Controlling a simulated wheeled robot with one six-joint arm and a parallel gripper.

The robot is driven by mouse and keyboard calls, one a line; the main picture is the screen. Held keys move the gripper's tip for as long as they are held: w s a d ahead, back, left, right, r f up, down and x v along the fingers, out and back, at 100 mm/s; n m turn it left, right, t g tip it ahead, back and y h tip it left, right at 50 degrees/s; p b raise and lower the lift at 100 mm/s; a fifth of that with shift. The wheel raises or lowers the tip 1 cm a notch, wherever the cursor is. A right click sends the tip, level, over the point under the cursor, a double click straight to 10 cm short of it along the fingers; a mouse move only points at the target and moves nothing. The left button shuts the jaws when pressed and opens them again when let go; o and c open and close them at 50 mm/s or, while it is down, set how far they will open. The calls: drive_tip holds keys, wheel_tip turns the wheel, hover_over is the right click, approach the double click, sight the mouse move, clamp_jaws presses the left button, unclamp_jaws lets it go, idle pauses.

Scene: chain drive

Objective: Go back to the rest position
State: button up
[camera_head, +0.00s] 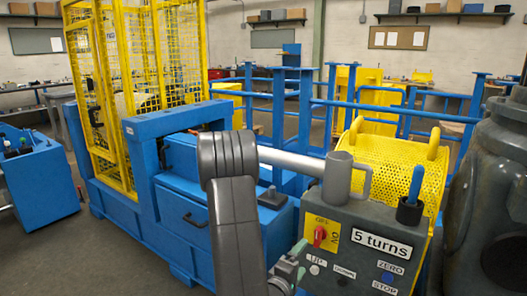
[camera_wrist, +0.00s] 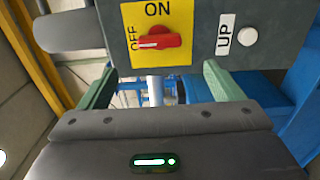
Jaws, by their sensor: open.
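My gripper (camera_head: 292,262) is open and empty, with green fingers, just left of the control panel (camera_head: 345,238) in the head view. The wrist view shows my two fingers (camera_wrist: 163,78) spread apart below the panel's lower edge, with nothing between them. A red switch (camera_head: 320,236) sits on a yellow plate marked ON and OFF. In the wrist view the red switch (camera_wrist: 160,41) lies crosswise, its left end towards the OFF word. My fingers appear clear of it; the exact gap cannot be told. My grey arm rises in front of the blue machine.
The panel carries a white UP button (camera_head: 314,270), a blue ZERO button (camera_head: 387,277) and a "5 turns" label (camera_head: 381,243). A grey crank handle (camera_head: 345,180) and yellow mesh guard (camera_head: 400,160) stand above it. A blue machine (camera_head: 185,215) is left; a dark rounded machine (camera_head: 490,190) is right.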

sight(316, 240)
drive_tip(key=x, duration=1)
drive_tip(key=shift+w+d, duration=0.3)
drive_tip(key=m+b, duration=0.1)
drive_tip(key=m, duration=0.3)
drive_tip(key=shift+m+b, duration=0.3)
drive_tip(key=m+b, duration=0.1)
drive_tip(key=m, duration=0.8)
drive_tip(key=shift+s+r+m, duration=0.1)
drive_tip(key=shift+r+m, duration=0.05)
drive_tip(key=shift+m, duration=1.95)
